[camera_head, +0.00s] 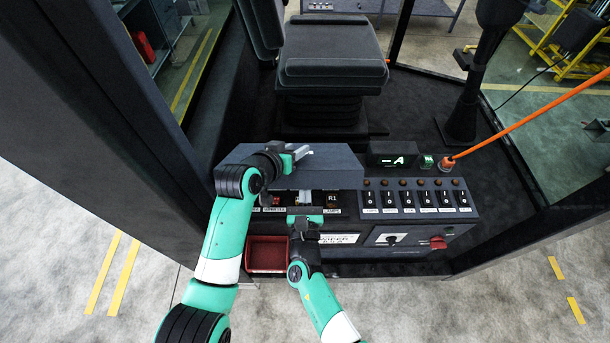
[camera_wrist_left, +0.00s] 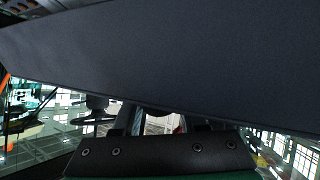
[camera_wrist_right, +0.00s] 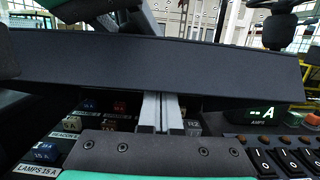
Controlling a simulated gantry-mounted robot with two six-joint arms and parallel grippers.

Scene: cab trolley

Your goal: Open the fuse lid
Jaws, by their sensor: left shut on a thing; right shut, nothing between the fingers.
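The fuse lid (camera_head: 335,170) is a wide dark grey panel, raised and tilted above the fuse box on the console. It fills the upper part of the left wrist view (camera_wrist_left: 150,50) and spans the right wrist view (camera_wrist_right: 90,62). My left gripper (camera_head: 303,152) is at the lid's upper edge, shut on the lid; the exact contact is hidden. My right gripper (camera_head: 305,197) is shut and empty, with its fingers (camera_wrist_right: 161,110) pointing into the fuse box below the lid's lower edge. Labelled fuses (camera_wrist_right: 45,152) show under the lid.
A row of rocker switches (camera_head: 410,198) and a lit display (camera_head: 392,160) stand right of the fuse box. A red tray (camera_head: 267,254) sits below at the front. A red knob (camera_head: 438,243) is on the front face. The seat (camera_head: 330,65) is behind.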

